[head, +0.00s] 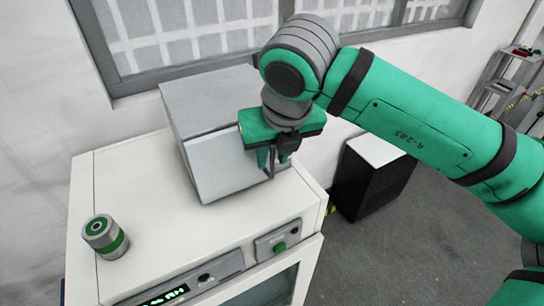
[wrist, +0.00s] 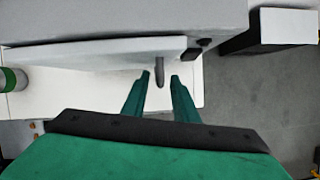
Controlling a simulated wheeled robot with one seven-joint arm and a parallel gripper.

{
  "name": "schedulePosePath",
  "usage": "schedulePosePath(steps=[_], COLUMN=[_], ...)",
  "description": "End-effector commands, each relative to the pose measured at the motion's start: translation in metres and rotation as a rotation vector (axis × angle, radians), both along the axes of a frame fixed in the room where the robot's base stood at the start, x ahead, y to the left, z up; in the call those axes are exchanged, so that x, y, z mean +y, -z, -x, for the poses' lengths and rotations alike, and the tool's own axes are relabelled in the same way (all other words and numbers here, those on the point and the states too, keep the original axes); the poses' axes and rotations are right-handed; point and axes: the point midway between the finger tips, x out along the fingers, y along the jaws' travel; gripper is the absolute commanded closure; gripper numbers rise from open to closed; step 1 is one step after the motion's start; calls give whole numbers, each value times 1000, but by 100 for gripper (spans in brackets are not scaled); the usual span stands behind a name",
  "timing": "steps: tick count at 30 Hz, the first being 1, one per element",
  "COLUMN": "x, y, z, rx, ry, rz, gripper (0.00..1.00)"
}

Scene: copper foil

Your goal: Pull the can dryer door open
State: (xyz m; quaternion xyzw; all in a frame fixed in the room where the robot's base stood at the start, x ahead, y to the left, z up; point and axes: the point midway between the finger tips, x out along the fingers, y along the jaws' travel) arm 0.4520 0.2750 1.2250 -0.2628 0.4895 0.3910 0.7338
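The can dryer (head: 205,95) is a grey box on top of a white cabinet. Its pale flat door (head: 222,165) faces the front; in the wrist view the door (wrist: 95,52) runs along the dryer's front edge. I cannot tell surely whether it is fully closed or slightly ajar. A dark upright handle (wrist: 159,72) stands out near the door's right end. My gripper (head: 272,162) is at the door's right side, pointing down. In the wrist view its green fingers (wrist: 160,76) are open, one on each side of the handle, with visible gaps.
A grey can with a green band (head: 104,236) stands on the white cabinet top (head: 165,235), left of the door. The cabinet front has a lit display (head: 165,296) and a green knob (head: 280,247). A black box with a white top (head: 375,170) stands on the floor to the right.

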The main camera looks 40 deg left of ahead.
Motion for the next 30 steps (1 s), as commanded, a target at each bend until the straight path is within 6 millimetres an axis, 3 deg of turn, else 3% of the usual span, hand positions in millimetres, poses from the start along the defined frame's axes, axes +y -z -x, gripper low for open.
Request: schedulePosePath(steps=[13,17,30], x=[4,4,3], y=[10,10,10], z=[-2,-2,-2], rx=[0,0,0], ry=[-1,-1,0], rz=[0,0,0], gripper=[74,100,100])
